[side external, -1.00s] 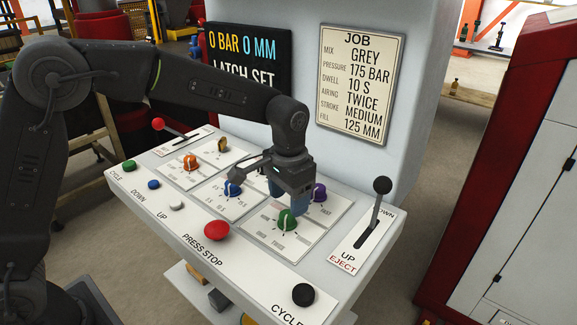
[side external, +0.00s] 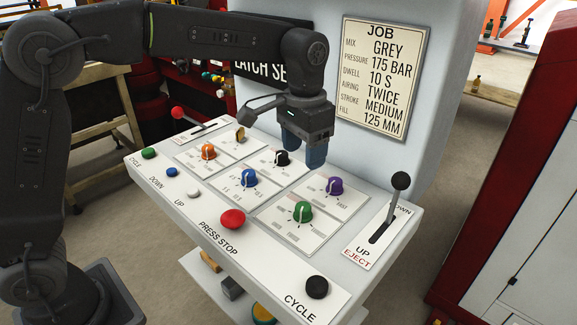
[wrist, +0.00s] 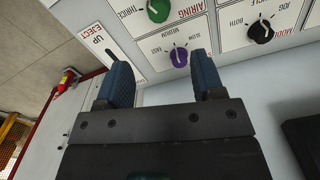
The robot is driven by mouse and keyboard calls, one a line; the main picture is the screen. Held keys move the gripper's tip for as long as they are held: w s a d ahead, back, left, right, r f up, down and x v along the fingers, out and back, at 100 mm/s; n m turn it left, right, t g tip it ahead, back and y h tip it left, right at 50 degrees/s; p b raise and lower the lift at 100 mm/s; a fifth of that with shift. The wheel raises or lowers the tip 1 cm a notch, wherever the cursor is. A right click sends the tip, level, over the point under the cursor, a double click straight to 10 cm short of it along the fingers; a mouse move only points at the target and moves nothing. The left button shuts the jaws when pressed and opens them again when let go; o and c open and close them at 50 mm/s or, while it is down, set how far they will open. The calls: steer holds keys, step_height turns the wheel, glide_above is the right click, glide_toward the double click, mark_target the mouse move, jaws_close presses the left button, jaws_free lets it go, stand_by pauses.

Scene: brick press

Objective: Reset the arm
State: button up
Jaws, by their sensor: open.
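My gripper (side external: 303,150) hangs above the back part of the press control panel (side external: 262,262), its blue fingers apart with nothing between them. In the wrist view my gripper (wrist: 165,80) is also open and empty, with the purple knob (wrist: 179,57) beyond the fingertips. In the side view the black knob (side external: 282,158) is just left of the fingers. The green knob (side external: 303,211), blue knob (side external: 249,178), orange knob (side external: 208,152) and purple knob (side external: 335,186) stand clear of the fingers.
The eject lever (side external: 399,182) stands up at the panel's right. The red press stop button (side external: 232,219) and black cycle button (side external: 317,287) are along the front. A red-knobbed lever (side external: 178,113) is at the left. The job card (side external: 384,77) is on the wall behind.

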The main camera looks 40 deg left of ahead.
steer(key=s+a+n+t, duration=0.1)
steer(key=s+a, duration=0.4)
steer(key=s, duration=0.6)
steer(key=s+a+n+t, duration=0.1)
steer(key=s+a+t, duration=0.3)
steer(key=s, duration=0.8)
steer(key=shift+a+n, duration=0.3)
steer(key=shift+a, duration=0.65)
steer(key=shift+o, duration=0.2)
